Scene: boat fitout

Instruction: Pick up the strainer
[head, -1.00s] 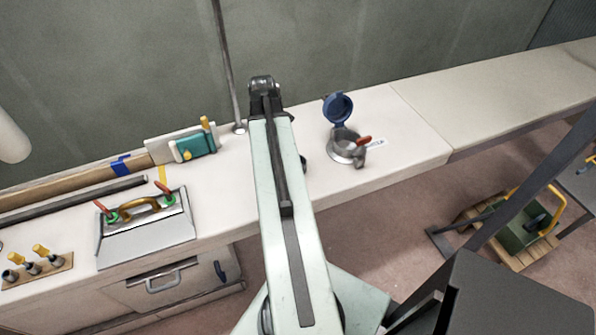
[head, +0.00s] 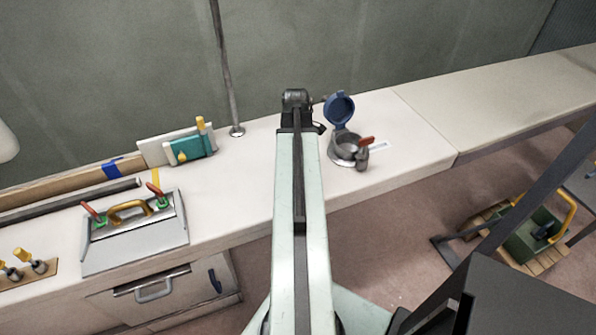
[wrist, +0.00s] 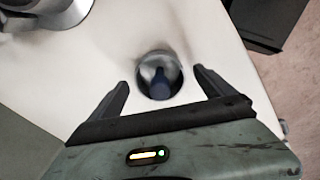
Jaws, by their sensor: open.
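A small round metal cup with a dark blue middle (wrist: 160,78), which looks like the strainer, stands on the white counter in the wrist view. My gripper (wrist: 159,80) is open, with one finger on each side of the cup and a gap to both. Contact does not show. In the head view my own arm hides the cup, and the fingertips cannot be made out there. A metal housing with a raised blue lid (head: 340,108) and a red-handled part stands on the counter just right of my arm. Its round base (wrist: 45,12) shows at the wrist view's top left.
The counter (head: 235,185) runs along a grey wall, with a thin upright pole (head: 226,75) behind. A grey case with a yellow handle (head: 135,235) and a teal block (head: 190,148) lie to the left. Bare counter (head: 500,105) extends to the right.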

